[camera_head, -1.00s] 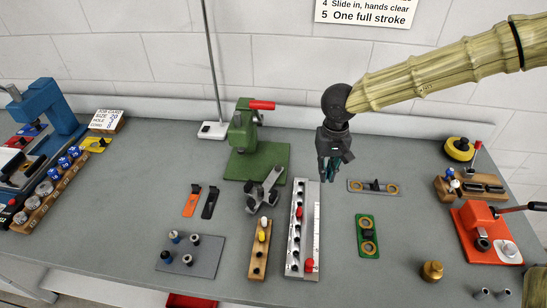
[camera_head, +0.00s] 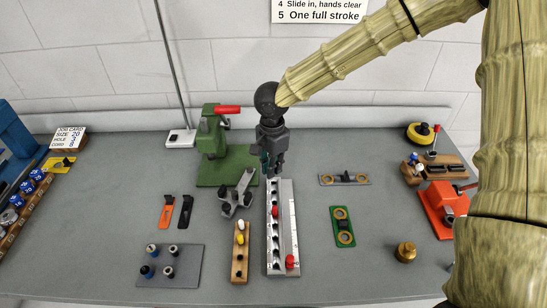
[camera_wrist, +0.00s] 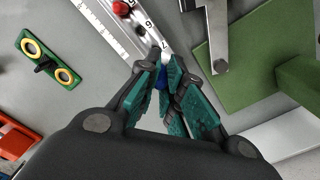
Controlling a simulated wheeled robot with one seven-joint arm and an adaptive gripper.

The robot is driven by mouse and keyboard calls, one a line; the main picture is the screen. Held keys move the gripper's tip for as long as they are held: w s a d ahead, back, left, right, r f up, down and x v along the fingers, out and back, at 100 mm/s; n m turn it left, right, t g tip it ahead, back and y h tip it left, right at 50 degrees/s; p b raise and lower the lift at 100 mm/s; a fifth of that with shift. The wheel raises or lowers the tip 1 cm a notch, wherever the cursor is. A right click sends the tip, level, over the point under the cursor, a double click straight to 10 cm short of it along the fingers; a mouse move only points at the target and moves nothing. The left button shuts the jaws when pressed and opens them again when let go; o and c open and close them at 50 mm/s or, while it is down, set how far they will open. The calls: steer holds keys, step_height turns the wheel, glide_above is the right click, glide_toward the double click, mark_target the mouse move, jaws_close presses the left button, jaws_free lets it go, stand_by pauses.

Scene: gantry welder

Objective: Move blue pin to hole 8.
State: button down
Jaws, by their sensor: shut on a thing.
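My gripper (camera_head: 271,170) points down over the far end of the grey numbered rail (camera_head: 291,225). In the wrist view its teal fingers (camera_wrist: 163,74) are shut on the blue pin (camera_wrist: 162,78); only a little blue shows between them. The rail (camera_wrist: 152,32) runs under the fingertips, with a printed 7 close by. The fingers hide the rail's far end, so I cannot tell whether the pin touches a hole. A red pin (camera_head: 275,211) stands in the rail's row of holes, and a red knob (camera_head: 290,262) is at its near end.
A green press (camera_head: 212,150) stands behind left, with a grey clamp-like part (camera_head: 237,196) before it. A wooden block (camera_head: 240,268) with white and yellow pins is left of the rail. A green plate (camera_head: 343,227) lies right, with bare table between.

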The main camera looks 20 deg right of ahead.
steer(key=m, duration=0.5)
steer(key=shift+w, duration=0.15)
steer(key=m, duration=0.3)
steer(key=shift+w+p, duration=0.15)
steer(key=shift+p, duration=0.15)
steer(key=m, duration=0.8)
steer(key=w+d+m+p, duration=0.1)
steer(key=m, duration=0.6)
steer(key=w+m, duration=0.1)
steer(key=m, duration=0.7)
steer(key=shift+w+d+f+m+p, duration=0.15)
steer(key=shift+w+d+m+p, duration=0.1)
steer(key=shift+m+p, duration=0.05)
steer(key=shift+f, duration=0.1)
steer(key=shift+f+b, duration=2.05)
steer(key=shift+f, duration=0.5)
steer(key=shift+f+b, duration=0.6)
steer(key=shift+f, duration=0.55)
